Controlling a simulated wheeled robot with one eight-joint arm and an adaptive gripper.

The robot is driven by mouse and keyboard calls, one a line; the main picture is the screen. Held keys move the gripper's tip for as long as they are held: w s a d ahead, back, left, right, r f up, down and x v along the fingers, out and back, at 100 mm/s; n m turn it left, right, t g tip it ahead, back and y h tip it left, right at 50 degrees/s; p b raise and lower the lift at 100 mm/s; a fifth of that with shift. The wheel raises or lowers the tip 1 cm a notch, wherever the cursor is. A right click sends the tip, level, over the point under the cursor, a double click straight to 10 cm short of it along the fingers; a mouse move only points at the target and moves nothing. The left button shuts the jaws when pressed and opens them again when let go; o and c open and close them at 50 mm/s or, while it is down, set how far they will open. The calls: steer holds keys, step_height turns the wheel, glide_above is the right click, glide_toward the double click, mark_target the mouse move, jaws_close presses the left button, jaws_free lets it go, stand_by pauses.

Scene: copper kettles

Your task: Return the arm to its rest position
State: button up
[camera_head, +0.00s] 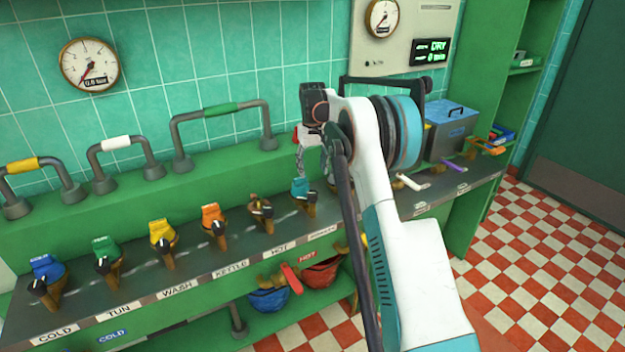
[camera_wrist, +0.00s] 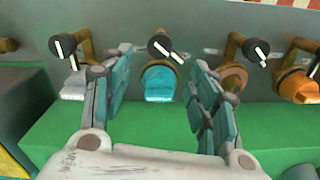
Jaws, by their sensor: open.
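My arm (camera_head: 415,255) reaches up from the lower right of the head view and bends down over the valve bench. My gripper (camera_head: 312,172) hangs above the teal valve (camera_head: 301,188) near the back wall. In the wrist view my gripper (camera_wrist: 161,78) is open, its two fingers spread on either side of the teal valve (camera_wrist: 160,84). Nothing is held between them. I cannot tell whether either finger touches the valve. My arm hides part of the bench to the right of the teal valve.
The bench (camera_head: 125,285) carries a row of coloured valves, including an orange one (camera_head: 213,218). Pipe handles (camera_head: 222,109) rise behind them. A blue-lidded box (camera_head: 450,130) stands at right. Red and blue helmets (camera_head: 320,272) sit below. The checkered floor (camera_head: 530,265) is clear.

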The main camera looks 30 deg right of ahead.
steer(key=shift+r, duration=1)
steer(key=s+a+r+n+t, duration=0.1)
steer(key=s+a+r+t, duration=0.2)
steer(key=s+a+r, duration=1.25)
steer(key=s+a+f+t, duration=0.1)
steer(key=s+a+f, duration=0.1)
steer(key=s, duration=0.7)
steer(key=s+a+f+t, duration=0.1)
steer(key=s+a+f, duration=0.1)
steer(key=s, duration=0.8)
steer(key=s+a+f+n+t, duration=0.1)
steer(key=s+a+f+t, duration=0.1)
steer(key=s, duration=0.7)
steer(key=shift+s+a+f, duration=0.4)
steer(key=shift+a, duration=0.4)
